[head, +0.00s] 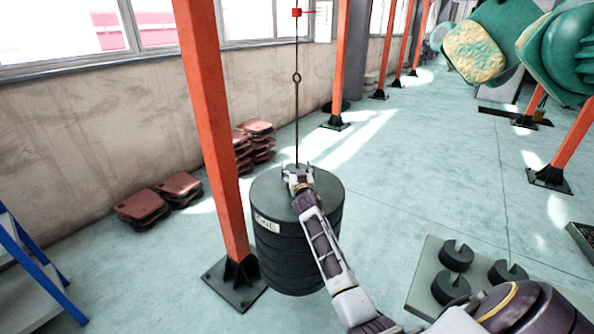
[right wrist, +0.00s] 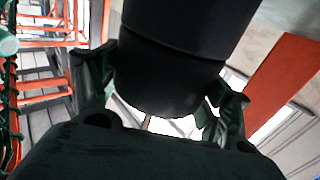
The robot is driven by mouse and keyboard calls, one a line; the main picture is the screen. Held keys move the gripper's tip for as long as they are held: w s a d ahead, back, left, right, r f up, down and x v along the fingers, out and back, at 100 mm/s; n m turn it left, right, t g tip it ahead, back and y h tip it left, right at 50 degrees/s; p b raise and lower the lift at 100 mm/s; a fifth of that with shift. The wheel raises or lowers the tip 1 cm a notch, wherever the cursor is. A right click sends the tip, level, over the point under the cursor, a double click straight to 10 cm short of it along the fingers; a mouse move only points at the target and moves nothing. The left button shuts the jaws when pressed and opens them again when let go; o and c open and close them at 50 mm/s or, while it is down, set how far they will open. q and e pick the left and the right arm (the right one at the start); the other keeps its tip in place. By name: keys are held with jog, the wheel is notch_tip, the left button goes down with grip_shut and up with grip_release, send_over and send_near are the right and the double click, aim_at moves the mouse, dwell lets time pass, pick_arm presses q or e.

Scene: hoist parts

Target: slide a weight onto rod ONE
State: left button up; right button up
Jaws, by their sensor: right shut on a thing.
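A thin rod (head: 296,125) with a ring partway up hangs down to a tall stack of black discs (head: 282,248). The stack carries a white label, partly readable as ONE. My right gripper (head: 298,172) is over the top of this stack at the foot of the rod. It is shut on a small dark weight (right wrist: 168,85), which sits between its fingers in the right wrist view. Whether the rod is inside the weight's slot cannot be told. Several dark slotted weights (head: 457,255) rest on a plate (head: 424,278) at the lower right. My left gripper is out of view.
An orange post (head: 213,120) stands just left of the stack. Rusty red blocks (head: 143,206) lie along the wall. A blue frame (head: 38,262) is at the left edge. Large green machinery (head: 490,45) is at the upper right.

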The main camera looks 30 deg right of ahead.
jog(key=shift+r, duration=0.35)
jog(key=o, duration=2.1)
jog(key=shift+f, duration=0.2)
jog(key=shift+s+f, duration=0.1)
jog(key=shift+f, duration=0.4)
jog(key=shift+r, duration=0.15)
jog(key=shift+s+a+r, duration=0.1)
jog(key=shift+r, duration=0.05)
jog(key=shift+s+a+r+p, duration=0.15)
jog(key=shift+s+a+p, duration=0.2)
jog(key=shift+s, duration=0.3)
jog(key=p+v, duration=0.3)
jog(key=v, duration=0.6)
jog(key=shift+r+p, duration=0.3)
jog(key=shift+r, duration=0.15)
